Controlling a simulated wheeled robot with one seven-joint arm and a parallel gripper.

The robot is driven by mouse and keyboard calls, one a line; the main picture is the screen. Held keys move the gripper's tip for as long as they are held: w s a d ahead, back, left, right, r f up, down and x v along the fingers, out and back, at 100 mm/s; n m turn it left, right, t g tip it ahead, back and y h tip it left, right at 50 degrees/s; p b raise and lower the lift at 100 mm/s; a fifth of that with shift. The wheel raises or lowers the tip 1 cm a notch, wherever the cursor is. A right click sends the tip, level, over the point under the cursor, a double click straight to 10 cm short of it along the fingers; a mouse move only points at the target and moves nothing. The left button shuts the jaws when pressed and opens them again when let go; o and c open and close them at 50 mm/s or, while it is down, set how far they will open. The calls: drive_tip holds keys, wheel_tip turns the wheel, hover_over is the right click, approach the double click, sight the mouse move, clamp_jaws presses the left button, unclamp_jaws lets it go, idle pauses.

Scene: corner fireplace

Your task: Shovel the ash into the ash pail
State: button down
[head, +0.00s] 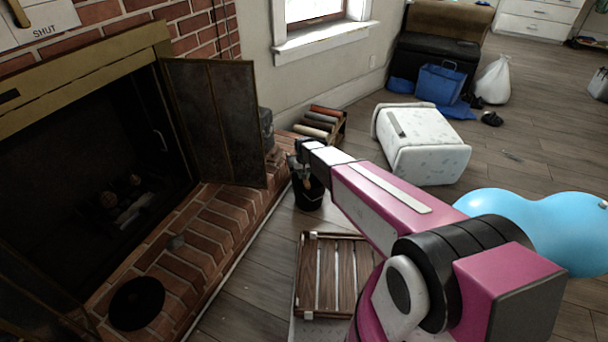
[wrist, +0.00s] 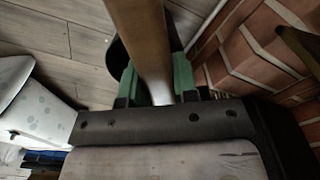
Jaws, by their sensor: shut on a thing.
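My gripper (wrist: 157,88) is shut on a brown wooden handle (wrist: 142,35), gripped between its green fingers. The handle's far end is out of sight, so I cannot tell what tool head it carries. In the head view my gripper (head: 298,168) is above the black pail (head: 309,196), which stands on the floor beside the brick hearth. In the wrist view a dark round shape behind the handle looks like the pail (wrist: 117,62). Pale and brownish lumps (head: 128,205) lie inside the dark firebox; I cannot tell whether they are ash.
A fireplace door (head: 218,120) stands open over the hearth (head: 190,255). A black round lid (head: 137,303) lies on the hearth. A slatted wooden crate (head: 330,275), a log rack (head: 322,124), a white padded stool (head: 424,145) and a blue balloon-like thing (head: 540,230) occupy the floor.

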drive_tip(key=shift+f, duration=2.55)
drive_tip(key=w+d+g+y, duration=0.2)
drive_tip(key=d+y, duration=0.6)
drive_tip(key=y, duration=1)
drive_tip(key=shift+w+d+r+g+y, duration=0.2)
drive_tip(key=shift+d+g+y, duration=0.15)
drive_tip(key=shift+g, duration=1.05)
